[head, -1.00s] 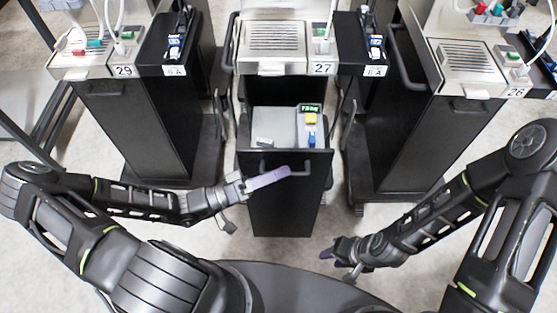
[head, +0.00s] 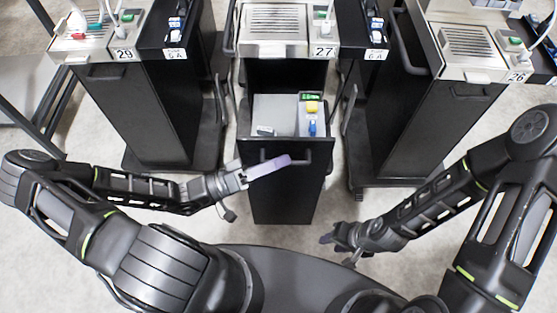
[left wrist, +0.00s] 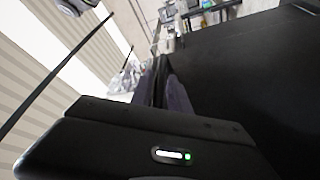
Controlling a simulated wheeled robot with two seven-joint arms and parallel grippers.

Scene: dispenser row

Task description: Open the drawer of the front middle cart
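The front middle cart (head: 285,40), labelled 27, stands at the top centre of the head view. Its drawer (head: 287,190) is pulled out towards me, with its tall black front facing me and its inside visible from above. The bar handle (head: 305,156) is on the upper part of that front. My left gripper (head: 275,165) lies across the handle, with its pale purple fingers close together around it; the fingers partly hide the handle. In the left wrist view the fingers (left wrist: 170,92) lie beside the black drawer front (left wrist: 260,90). My right gripper (head: 335,240) hangs low, right of the drawer, touching nothing.
Inside the drawer are a grey box (head: 275,108) and a panel with yellow (head: 312,107) and blue parts. Cart 29 (head: 145,115) stands left and cart 26 (head: 440,115) right. Bare floor (head: 225,190) shows on both sides of the drawer.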

